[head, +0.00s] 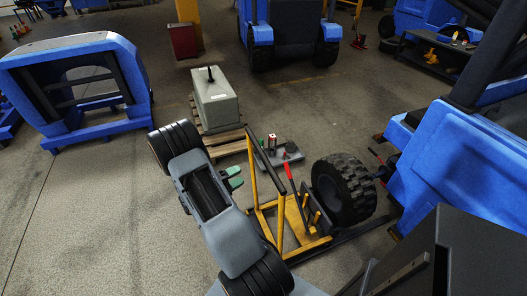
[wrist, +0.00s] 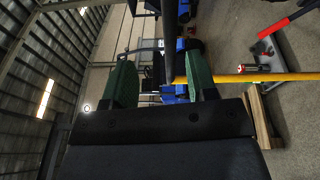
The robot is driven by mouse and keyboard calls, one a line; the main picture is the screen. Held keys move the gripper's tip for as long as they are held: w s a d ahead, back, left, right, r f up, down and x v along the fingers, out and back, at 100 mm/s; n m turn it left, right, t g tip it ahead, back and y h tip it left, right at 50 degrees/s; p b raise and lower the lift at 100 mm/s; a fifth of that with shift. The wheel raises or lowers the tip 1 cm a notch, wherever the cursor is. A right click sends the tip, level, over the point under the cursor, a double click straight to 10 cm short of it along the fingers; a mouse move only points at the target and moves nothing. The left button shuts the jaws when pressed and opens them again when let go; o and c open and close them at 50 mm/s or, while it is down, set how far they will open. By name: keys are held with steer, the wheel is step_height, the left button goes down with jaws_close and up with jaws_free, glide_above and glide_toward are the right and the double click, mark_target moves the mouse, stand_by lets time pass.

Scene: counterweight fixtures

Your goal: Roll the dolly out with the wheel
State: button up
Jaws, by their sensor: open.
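The dolly (head: 268,221) is a yellow frame with upright posts and a black handle bar (head: 266,159) across the top. The wheel (head: 343,190), a black knobbly tyre, stands upright at the dolly's right side, close to the blue machine; whether it is free of the machine is unclear. My gripper (head: 237,177) is open, its green fingers just left of the handle bar. In the wrist view the dark bar (wrist: 168,40) shows between the fingers (wrist: 161,78), nearer the right one; I cannot tell if it is inside the jaws. A yellow post (wrist: 265,77) runs right.
A red-handled lever (head: 290,179) rises at the dolly. A grey counterweight block (head: 214,98) sits on a wooden pallet (head: 222,139) behind my arm. The blue machine (head: 460,160) closes off the right. A blue frame (head: 75,85) stands at left. Floor at lower left is clear.

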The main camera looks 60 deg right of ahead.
mark_target(263, 157)
steer(key=s+d+t+p, duration=0.1)
steer(key=d, duration=0.4)
steer(key=d+n+t+h+p, duration=0.1)
steer(key=d, duration=0.4)
steer(key=s+d+h, duration=0.1)
steer(key=d, duration=0.3)
steer(key=shift+s+d+f+n+t+p, duration=0.3)
steer(key=shift+d+f+t+p, duration=0.1)
steer(key=shift+c, duration=0.3)
jaws_close()
